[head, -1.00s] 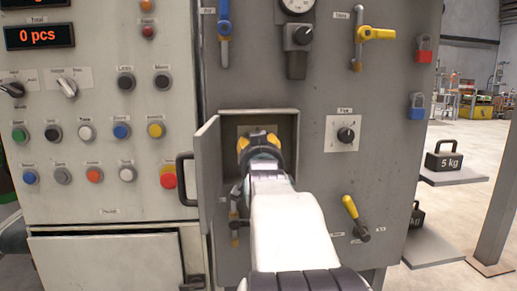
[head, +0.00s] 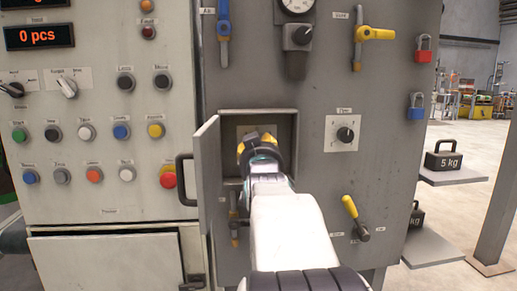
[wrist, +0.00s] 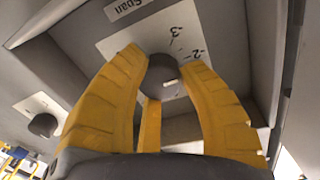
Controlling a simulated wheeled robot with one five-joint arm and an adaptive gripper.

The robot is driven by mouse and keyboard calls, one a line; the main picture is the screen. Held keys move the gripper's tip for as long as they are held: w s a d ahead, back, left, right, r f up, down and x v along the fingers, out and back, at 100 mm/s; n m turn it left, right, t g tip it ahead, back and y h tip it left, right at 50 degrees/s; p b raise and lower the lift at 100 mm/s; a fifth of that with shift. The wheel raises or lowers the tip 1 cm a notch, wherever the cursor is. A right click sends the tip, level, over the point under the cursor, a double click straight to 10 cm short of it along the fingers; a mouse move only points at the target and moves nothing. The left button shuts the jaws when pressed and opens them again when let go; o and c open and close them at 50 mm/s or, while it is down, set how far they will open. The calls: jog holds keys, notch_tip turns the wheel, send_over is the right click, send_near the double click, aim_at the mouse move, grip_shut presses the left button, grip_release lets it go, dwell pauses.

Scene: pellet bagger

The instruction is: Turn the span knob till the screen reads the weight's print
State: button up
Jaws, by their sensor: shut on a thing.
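My gripper (head: 258,140) reaches into an open recessed box in the grey panel. In the wrist view its yellow fingers (wrist: 160,90) are closed on the dark span knob (wrist: 163,68), one on each side. A "Span" label (wrist: 127,7) and a printed scale with 3 and 2 show beside the knob. My gripper hides the knob in the head view. A black weight (head: 443,160) printed "5 kg" stands on a shelf at the right.
The box's door (head: 207,165) stands open just left of my arm. A second knob (head: 345,134) on a white plate, a yellow-handled lever (head: 352,210) and padlocks are to the right. A second weight (head: 416,216), partly hidden, stands on a lower shelf.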

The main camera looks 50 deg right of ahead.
jog(key=shift+r, duration=0.1)
jog(key=o, duration=1.2)
jog(key=shift+w, duration=0.1)
jog(key=v, duration=1.2)
